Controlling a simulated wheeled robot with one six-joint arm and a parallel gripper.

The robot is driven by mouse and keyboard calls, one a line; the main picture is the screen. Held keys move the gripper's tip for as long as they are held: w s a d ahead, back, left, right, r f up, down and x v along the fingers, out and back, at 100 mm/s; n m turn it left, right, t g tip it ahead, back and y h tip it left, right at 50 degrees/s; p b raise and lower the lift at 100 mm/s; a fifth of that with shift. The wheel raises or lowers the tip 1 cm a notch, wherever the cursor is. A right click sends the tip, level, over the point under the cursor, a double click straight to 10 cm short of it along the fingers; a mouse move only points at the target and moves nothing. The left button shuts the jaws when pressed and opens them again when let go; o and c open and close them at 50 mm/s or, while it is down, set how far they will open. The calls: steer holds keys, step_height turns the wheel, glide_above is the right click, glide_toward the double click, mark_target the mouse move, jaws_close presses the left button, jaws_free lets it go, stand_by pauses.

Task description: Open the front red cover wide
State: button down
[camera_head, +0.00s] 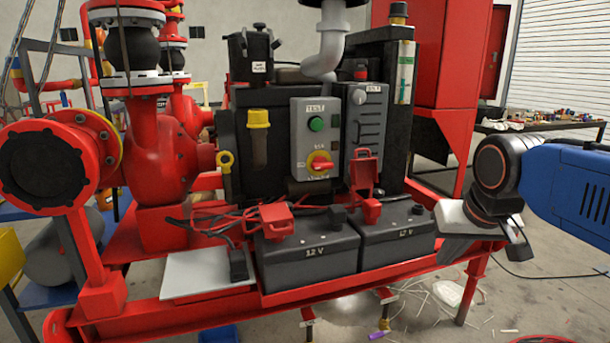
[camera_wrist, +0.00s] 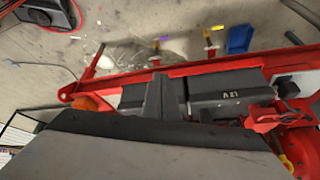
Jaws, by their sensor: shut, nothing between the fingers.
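Two black 12 V batteries stand side by side on the red skid: the left one (camera_head: 308,254) and the right one (camera_head: 398,234). A red terminal cover (camera_head: 277,217) sits low on top of the left battery and looks closed. It also shows in the wrist view (camera_wrist: 264,118). On the right battery a red cover (camera_head: 363,174) stands raised, with its red base below it. My gripper (camera_head: 446,222) is shut and empty, just right of the right battery. In the wrist view its dark finger (camera_wrist: 160,98) shows in front of the batteries.
Red cables (camera_head: 212,218) run left from the left battery, above a pale plate (camera_head: 208,275). A grey control box (camera_head: 316,135) with a red-yellow switch stands behind. A large red pump (camera_head: 158,150) fills the left side.

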mark_target(363, 150)
steer(key=c, duration=2.1)
jaws_free()
steer(key=shift+n+g, duration=0.3)
steer(key=shift+n, duration=0.2)
steer(key=s+f, duration=1.2)
steer(key=shift+s+d+f, duration=0.1)
steer(key=shift+d+f, duration=0.15)
steer(key=shift+d, duration=0.15)
steer(key=w+a+r+m+t+y, duration=0.1)
steer(key=w+a+r+m+y, duration=0.2)
steer(key=w+r, duration=0.45)
steer(key=w+a+r+m+y, duration=0.25)
steer(key=w+r, duration=0.25)
steer(key=w, duration=0.5)
steer(key=w+d+r+m+t+y, duration=0.2)
steer(key=w+d+r+m+t, duration=0.15)
steer(key=w+r, duration=0.5)
steer(key=w+d+r+m+t+y, duration=0.2)
steer(key=w+d+r+y, duration=0.3)
steer(key=w, duration=0.7)
steer(key=w+a+f, duration=0.1)
steer(key=w+a, duration=0.3)
steer(key=w+a+f+h, duration=0.1)
steer(key=w+a, duration=0.3)
steer(key=w+a+f+h, duration=0.1)
steer(key=w+a, duration=0.3)
steer(key=w, duration=0.1)
steer(key=shift+f+h, duration=0.1)
steer(key=shift+h, duration=0.15)
steer(key=shift+s, duration=0.1)
